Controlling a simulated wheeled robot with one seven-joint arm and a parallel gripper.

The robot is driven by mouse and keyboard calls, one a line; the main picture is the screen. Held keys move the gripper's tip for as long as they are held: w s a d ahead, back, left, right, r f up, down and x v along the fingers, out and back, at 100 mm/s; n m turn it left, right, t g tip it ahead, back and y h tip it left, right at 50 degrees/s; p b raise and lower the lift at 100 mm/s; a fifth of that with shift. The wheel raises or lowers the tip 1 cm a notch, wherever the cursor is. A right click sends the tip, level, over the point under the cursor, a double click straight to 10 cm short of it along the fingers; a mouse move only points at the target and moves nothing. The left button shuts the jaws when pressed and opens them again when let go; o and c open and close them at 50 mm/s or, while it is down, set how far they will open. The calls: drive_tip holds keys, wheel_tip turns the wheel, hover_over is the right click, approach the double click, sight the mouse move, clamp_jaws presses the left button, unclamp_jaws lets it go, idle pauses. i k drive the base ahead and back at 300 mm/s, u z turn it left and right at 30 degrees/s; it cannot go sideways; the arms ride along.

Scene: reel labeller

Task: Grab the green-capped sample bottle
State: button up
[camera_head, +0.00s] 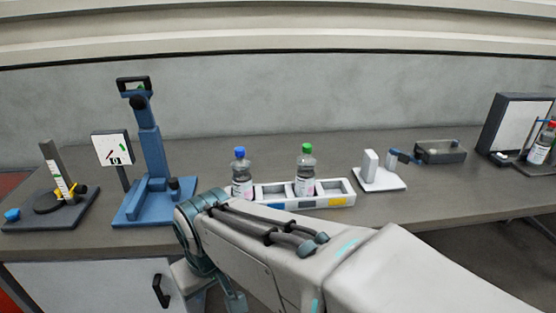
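The green-capped sample bottle (305,172) stands upright in a compartment of a white rack (348,202) on the bench. It is a clear bottle with a pale label, and its lower end is hidden by the rack's front wall. A blue-capped bottle (241,172) stands at the rack's left end, its lower part partly hidden. My arm crosses the foreground from the lower right and bends down near the bench's front edge. I cannot make out my gripper's fingers in this view. Nothing of mine touches the green-capped bottle.
A blue stand (150,150), a small sign (112,149) and a dark-based device (60,208) are at left. A red-capped bottle (543,146) stands at far right by a panel (514,122).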

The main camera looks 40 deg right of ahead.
sight(305, 175)
drive_tip(key=z, duration=0.85)
drive_tip(key=i, duration=0.9)
drive_tip(key=z, duration=0.85)
